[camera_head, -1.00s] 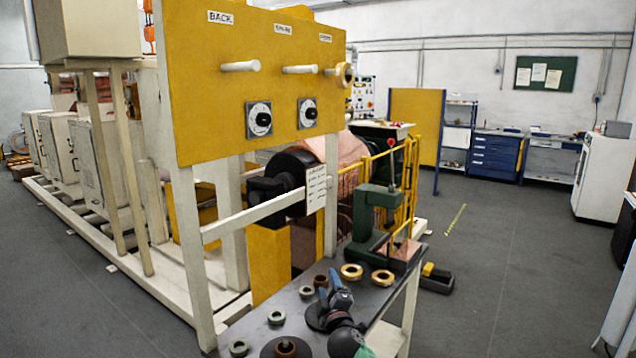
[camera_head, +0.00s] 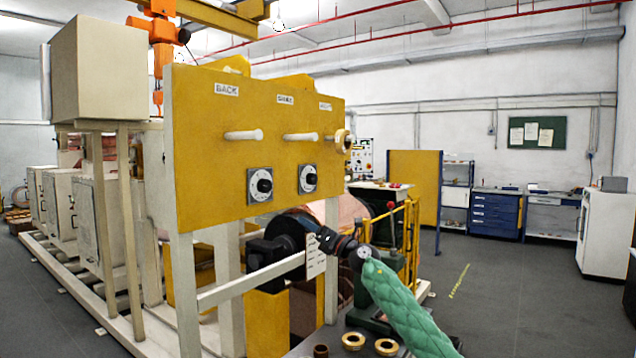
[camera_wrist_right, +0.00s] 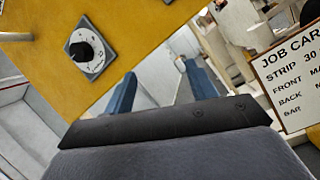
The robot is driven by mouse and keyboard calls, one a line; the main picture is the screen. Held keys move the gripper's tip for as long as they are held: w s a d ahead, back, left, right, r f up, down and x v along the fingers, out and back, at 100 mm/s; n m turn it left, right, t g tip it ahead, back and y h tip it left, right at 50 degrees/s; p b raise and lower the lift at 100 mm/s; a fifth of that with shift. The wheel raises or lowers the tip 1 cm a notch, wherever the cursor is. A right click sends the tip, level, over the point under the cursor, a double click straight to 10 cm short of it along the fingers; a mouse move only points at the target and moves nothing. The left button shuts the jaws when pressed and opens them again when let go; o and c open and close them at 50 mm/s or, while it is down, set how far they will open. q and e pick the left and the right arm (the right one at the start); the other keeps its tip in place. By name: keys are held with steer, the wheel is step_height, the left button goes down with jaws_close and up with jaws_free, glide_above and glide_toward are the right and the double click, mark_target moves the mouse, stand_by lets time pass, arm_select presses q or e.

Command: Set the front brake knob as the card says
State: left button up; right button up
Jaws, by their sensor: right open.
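Two black brake knobs on square dial plates are on the yellow panel (camera_head: 215,110), a left knob (camera_head: 264,185) and a right knob (camera_head: 308,179). I cannot tell from the lettering which is the front one. A black knob on its dial (camera_wrist_right: 82,50) shows at upper left in the right wrist view. The white card (camera_head: 316,256) hangs below the panel. In the right wrist view the job card (camera_wrist_right: 292,72) reads STRIP 30, FRONT MA, BACK M, BAR, cut off at the right. My right gripper (camera_head: 325,238) is open and empty, below the right knob near the card.
White pegs (camera_head: 243,135) stick out of the panel above the knobs, and a brass ring (camera_head: 343,141) sits on the right one. A workbench with brass rings (camera_head: 386,347) is below. A white rail (camera_head: 250,282) crosses under the panel. Grey floor at the right is clear.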

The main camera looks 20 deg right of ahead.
steer(key=w+d+r+n+g, duration=0.25)
steer(key=d+r+n, duration=0.2)
steer(key=r, duration=0.25)
steer(key=h, duration=0.2)
glide_toward(315, 180)
steer(key=a, duration=0.1)
steer(key=shift+n+g+h, duration=0.3)
steer(key=shift+n+g, duration=0.05)
steer(key=shift+n, duration=0.1)
steer(key=p+x, duration=0.1)
steer(key=x, duration=0.1)
steer(key=p+x, duration=0.1)
steer(key=x, duration=0.1)
steer(key=r+p+x, duration=0.1)
steer(key=x, duration=0.1)
steer(key=shift+w, duration=0.45)
arm_select(q)
steer(key=s+a+f, duration=0.3)
steer(key=a+f, duration=0.1)
steer(key=f, duration=0.3)
steer(key=shift+s+f+t+p, duration=0.2)
steer(key=shift+f+t+p, duration=0.15)
steer(key=shift+p, duration=0.1)
arm_select(e)
steer(key=shift+w+a+f, duration=0.1)
steer(key=shift+w+a, duration=0.3)
steer(key=shift+w, duration=0.2)
